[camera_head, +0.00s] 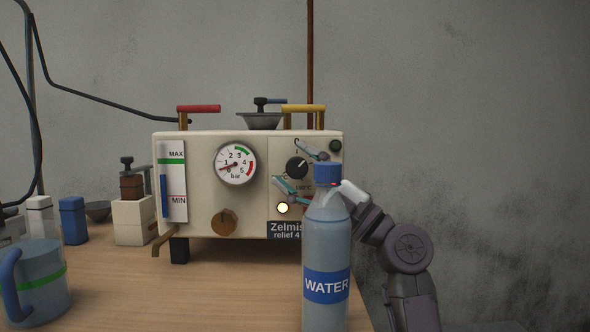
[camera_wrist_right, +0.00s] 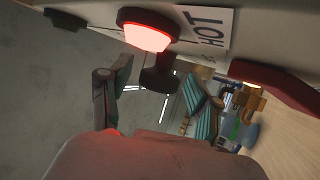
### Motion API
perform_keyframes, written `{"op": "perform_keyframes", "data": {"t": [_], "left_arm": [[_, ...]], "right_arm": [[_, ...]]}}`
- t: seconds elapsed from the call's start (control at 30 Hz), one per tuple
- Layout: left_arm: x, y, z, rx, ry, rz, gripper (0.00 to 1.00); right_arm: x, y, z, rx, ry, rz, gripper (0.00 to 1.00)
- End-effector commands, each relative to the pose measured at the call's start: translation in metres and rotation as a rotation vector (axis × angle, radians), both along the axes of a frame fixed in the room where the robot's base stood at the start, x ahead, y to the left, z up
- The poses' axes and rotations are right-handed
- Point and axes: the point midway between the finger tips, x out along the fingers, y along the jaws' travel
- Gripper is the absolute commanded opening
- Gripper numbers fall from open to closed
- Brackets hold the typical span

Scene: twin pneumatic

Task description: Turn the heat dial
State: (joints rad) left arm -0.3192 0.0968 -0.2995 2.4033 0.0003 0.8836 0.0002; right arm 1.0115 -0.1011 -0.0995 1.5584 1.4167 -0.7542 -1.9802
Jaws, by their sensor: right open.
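The heat dial (camera_head: 297,168) is a black round knob with a white mark on the right part of the cream machine's front panel. My right gripper (camera_head: 304,171) is open, with one teal finger above and right of the dial and the other below and left. In the right wrist view, a dark knob (camera_wrist_right: 160,78), apparently the dial, shows between the spread fingers of the gripper (camera_wrist_right: 158,98). I cannot tell whether the fingers touch it. My left gripper is not in view.
A water bottle (camera_head: 326,255) stands in front of the panel's right side, hiding part of my right arm. A red lamp (camera_wrist_right: 147,36) glows near the gripper. A blue mug (camera_head: 40,278) stands left.

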Motion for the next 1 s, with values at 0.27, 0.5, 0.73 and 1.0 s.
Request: {"op": "perform_keyframes", "data": {"t": [0.27,0.5,0.73,1.0], "left_arm": [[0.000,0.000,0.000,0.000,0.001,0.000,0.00],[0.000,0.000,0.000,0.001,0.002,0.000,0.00],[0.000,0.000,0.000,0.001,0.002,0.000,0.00],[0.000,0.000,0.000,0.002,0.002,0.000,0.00]], "right_arm": [[-0.016,-0.036,-0.027,-0.001,0.003,-0.004,0.63],[-0.035,-0.071,-0.053,-0.001,0.003,-0.001,0.63],[-0.044,-0.087,-0.064,-0.001,0.002,0.002,0.63],[-0.045,-0.088,-0.064,-0.001,0.001,0.002,0.63]]}}
